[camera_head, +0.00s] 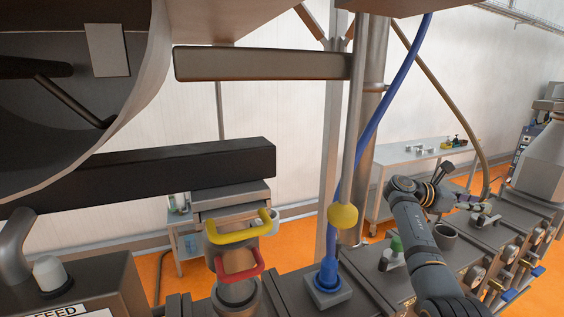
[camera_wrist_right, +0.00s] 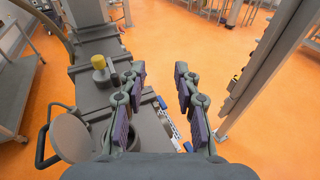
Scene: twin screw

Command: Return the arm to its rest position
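My right arm reaches up from the bottom right of the head view and bends to the right above the machine. Its gripper (camera_head: 478,204) is small there, over the far right part of the machine. In the right wrist view the two fingers with purple pads stand apart, so the right gripper (camera_wrist_right: 160,76) is open. Nothing is between the fingers; orange floor and the machine's edge show beyond them. My left gripper is not in view.
The machine has a green-capped fitting (camera_head: 396,244), a round port (camera_head: 445,236), a red handle (camera_head: 239,264), a yellow handle (camera_head: 240,229) and a blue hose (camera_head: 335,200). The wrist view shows a yellow-topped knob (camera_wrist_right: 99,64), a round lid (camera_wrist_right: 70,137) and a grey post (camera_wrist_right: 262,65).

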